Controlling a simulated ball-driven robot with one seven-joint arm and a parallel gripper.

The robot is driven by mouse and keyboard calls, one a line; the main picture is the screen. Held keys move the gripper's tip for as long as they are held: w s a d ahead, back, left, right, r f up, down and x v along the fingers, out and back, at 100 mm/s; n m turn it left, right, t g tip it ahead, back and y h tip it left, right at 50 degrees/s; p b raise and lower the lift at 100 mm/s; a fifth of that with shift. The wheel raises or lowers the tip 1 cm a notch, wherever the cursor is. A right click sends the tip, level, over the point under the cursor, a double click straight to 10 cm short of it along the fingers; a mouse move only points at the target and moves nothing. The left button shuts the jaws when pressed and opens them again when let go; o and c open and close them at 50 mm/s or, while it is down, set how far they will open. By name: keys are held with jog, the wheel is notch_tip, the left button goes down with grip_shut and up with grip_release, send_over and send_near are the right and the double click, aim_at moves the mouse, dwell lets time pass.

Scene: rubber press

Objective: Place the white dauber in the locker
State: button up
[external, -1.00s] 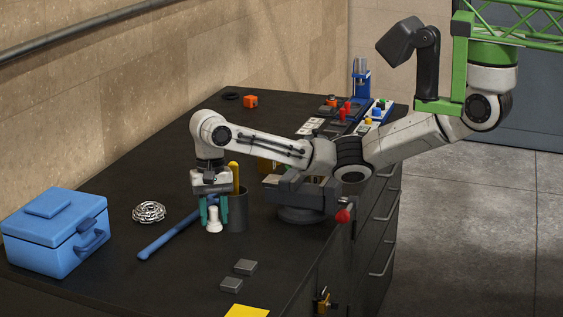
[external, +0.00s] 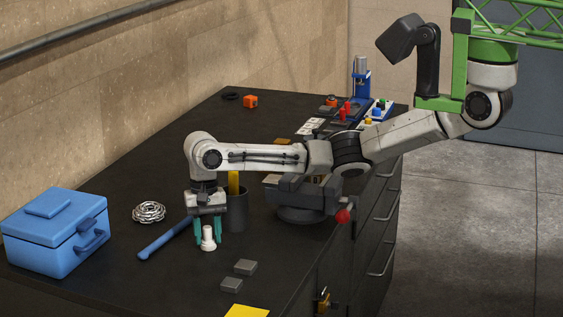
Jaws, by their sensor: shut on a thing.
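The white dauber (external: 208,240) is upright between the teal fingers of my gripper (external: 208,232), in front of the dark cup on the black bench. My gripper points down and is shut on the dauber. I cannot tell whether the dauber's base touches the bench top. The locker is hard to make out. A brass padlock (external: 323,302) shows on the bench's front side at the bottom edge, where a compartment may be, but its inside is hidden.
A dark cup (external: 236,212) with a yellow-handled item stands right behind my gripper. Two grey blocks (external: 245,267) lie in front. A vise (external: 303,195) stands right.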

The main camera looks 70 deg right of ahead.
jog(key=o, duration=1)
jog(key=shift+o, duration=0.2)
notch_tip(320, 180, up, 12)
jog(key=d, duration=0.1)
jog(key=shift+w+b, duration=0.4)
jog(key=shift+r, duration=0.1)
